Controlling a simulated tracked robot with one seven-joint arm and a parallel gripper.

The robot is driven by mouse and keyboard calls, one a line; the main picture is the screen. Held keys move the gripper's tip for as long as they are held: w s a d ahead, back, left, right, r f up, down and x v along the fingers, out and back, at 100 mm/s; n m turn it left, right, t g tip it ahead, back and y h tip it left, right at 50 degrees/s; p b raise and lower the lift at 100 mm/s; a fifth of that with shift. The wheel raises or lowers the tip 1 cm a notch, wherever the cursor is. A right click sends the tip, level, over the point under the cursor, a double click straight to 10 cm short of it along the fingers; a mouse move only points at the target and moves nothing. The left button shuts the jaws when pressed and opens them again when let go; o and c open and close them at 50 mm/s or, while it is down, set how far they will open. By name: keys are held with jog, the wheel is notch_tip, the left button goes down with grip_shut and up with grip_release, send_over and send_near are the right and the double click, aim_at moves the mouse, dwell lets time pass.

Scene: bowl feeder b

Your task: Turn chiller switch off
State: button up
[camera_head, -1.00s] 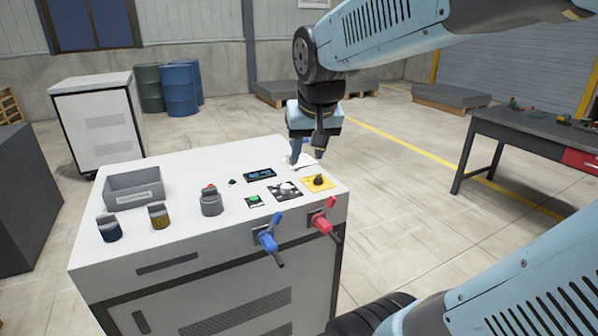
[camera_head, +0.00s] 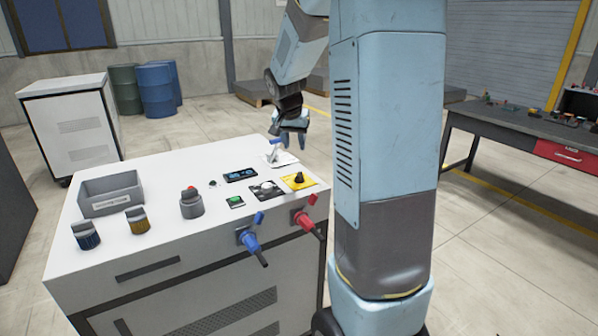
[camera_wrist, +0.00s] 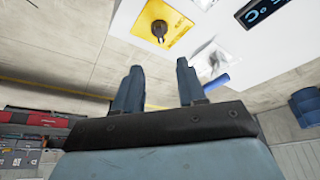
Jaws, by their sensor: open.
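The white machine (camera_head: 160,205) has several controls on its sloped top. A lever switch with a blue handle (camera_head: 276,152) stands on a white plate at the far right edge. A black rotary knob (camera_head: 299,178) sits on a yellow plate in front of it. I cannot tell which of them is the chiller switch. My gripper (camera_head: 293,143) is open and empty, beyond the panel's back right edge and close to the lever switch. In the wrist view, the gripper fingers (camera_wrist: 158,66) are apart, with the black knob (camera_wrist: 159,28) ahead and the lever's blue handle (camera_wrist: 216,82) right of the fingers.
A small display (camera_head: 240,175), a green button (camera_head: 235,201), a red-topped button (camera_head: 191,202) and a grey bin (camera_head: 110,193) share the panel. Blue (camera_head: 250,241) and red (camera_head: 304,222) valve handles stick out in front. A workbench (camera_head: 510,125) stands right.

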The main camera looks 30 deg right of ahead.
aim_at(299, 174)
jog(key=x, duration=1.3)
jog(key=shift+w+d+f, duration=0.1)
jog(key=shift+w+f, duration=0.05)
jog(key=shift+f, duration=0.05)
grip_shut()
